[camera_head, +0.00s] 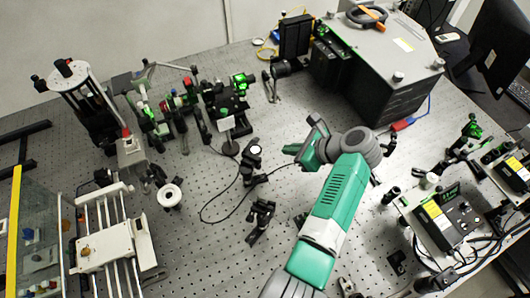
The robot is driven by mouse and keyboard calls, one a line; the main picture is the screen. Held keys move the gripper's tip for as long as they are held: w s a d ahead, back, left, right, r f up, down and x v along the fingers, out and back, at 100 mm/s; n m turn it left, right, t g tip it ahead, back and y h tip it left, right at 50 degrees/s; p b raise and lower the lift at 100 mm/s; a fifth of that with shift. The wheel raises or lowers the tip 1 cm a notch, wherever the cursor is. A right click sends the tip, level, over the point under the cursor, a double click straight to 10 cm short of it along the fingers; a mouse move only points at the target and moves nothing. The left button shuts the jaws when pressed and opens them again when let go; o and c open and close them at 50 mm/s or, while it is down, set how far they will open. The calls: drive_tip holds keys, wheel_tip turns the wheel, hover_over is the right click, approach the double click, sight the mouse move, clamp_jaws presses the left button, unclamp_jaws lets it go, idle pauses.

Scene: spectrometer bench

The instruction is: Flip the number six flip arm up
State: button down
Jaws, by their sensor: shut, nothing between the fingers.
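My gripper (290,150) is over the middle of the bench, reached by my green and grey arm from the lower right. Its fingers are small here; they look shut and empty, and no contact with any mount shows. A row of small optical mounts (190,97) with green, red and black parts stands at the upper left. A black mount with a white round top (254,150) stands just left of my gripper. Another black mount (262,218) stands lower down. No number is readable, so I cannot tell which part is the number six flip arm.
A large grey box (385,70) stands at the upper right. A white railed frame (112,240) and a glass panel (35,240) are at the lower left. Control boxes (447,215) with cables are at the right. A thin black cable loops left of my arm.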

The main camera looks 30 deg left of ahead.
sight(256, 152)
drive_tip(key=shift+s+f, duration=0.25)
drive_tip(key=shift+f, duration=0.05)
drive_tip(key=b+x, duration=0.3)
drive_tip(key=x, duration=0.7)
drive_tip(key=shift+s+f, duration=0.1)
drive_tip(key=shift+f, duration=0.05)
wheel_tip(256, 152, up, 3)
drive_tip(key=shift+p, duration=0.5)
drive_tip(key=shift+a+r, duration=0.1)
drive_tip(key=shift+r, duration=0.6)
